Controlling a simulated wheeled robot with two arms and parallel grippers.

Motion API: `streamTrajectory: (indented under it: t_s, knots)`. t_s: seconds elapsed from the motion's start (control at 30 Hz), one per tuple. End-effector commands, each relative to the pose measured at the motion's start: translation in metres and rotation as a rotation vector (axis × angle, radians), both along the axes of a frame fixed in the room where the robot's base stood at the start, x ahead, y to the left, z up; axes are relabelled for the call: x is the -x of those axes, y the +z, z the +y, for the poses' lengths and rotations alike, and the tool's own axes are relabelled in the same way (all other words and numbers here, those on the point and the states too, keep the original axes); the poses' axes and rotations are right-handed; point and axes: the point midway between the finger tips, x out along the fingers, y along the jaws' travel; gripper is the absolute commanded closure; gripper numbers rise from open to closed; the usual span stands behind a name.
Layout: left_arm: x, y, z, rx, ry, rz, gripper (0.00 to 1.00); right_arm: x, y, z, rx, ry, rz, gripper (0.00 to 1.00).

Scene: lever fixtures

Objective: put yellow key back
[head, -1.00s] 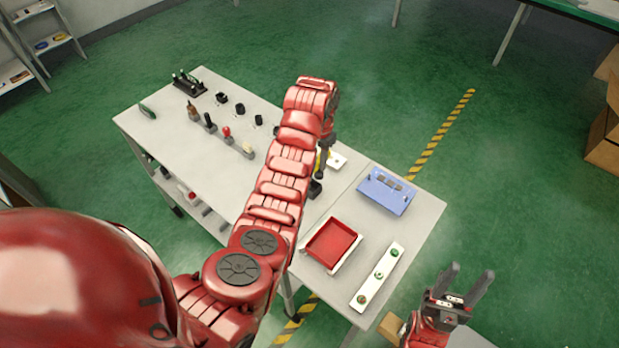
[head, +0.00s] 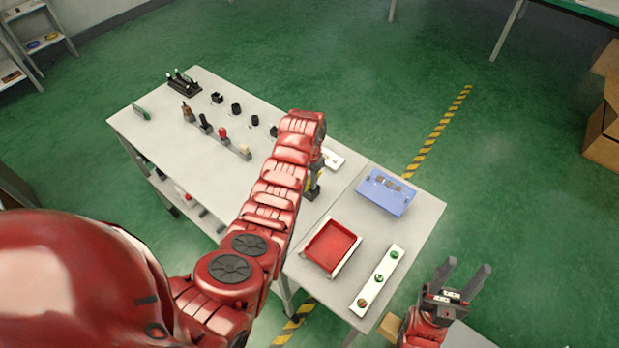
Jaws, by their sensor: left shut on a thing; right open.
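My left gripper (head: 314,190) hangs from the end of my red arm above the front middle of the table, mostly hidden behind that arm. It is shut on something. A small yellow part shows right at it, which I take to be the yellow key (head: 320,178); its shape is too small and covered to make out. A white plate (head: 333,160) lies just beyond, partly hidden by my arm. My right gripper (head: 464,276) is open and empty, off the table's right front side.
The grey table (head: 175,145) carries a red tray (head: 331,246), a blue box (head: 386,192) and a white strip (head: 377,279) with green and red knobs. Several upright levers (head: 223,134) and a black rack (head: 184,84) stand at the left. The left table top has bare room.

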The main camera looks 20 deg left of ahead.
Motion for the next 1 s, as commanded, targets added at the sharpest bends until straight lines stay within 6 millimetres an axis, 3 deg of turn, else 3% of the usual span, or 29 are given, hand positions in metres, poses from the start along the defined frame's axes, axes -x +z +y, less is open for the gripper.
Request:
streamTrajectory:
  t_s: [0.3,0.33,0.47,0.83,1.0]
  knots:
    - [0.000,-0.005,0.000,0.000,0.001,0.000,1.00,0.000,-0.005,0.000,0.000,0.000,0.000,0.50]
    - [0.000,-0.003,0.000,0.000,0.001,0.000,0.68,0.000,-0.003,0.000,0.000,0.000,0.000,0.50]
    - [0.000,-0.003,0.000,0.000,0.001,0.000,0.44,0.000,-0.003,0.000,0.000,0.000,0.000,0.50]
    - [0.000,0.003,0.000,0.000,0.001,0.000,0.43,0.000,0.002,0.000,0.000,0.000,0.000,0.50]
    - [-0.002,0.014,0.001,0.000,0.002,-0.003,0.43,0.000,-0.009,0.000,0.000,0.000,0.000,0.50]
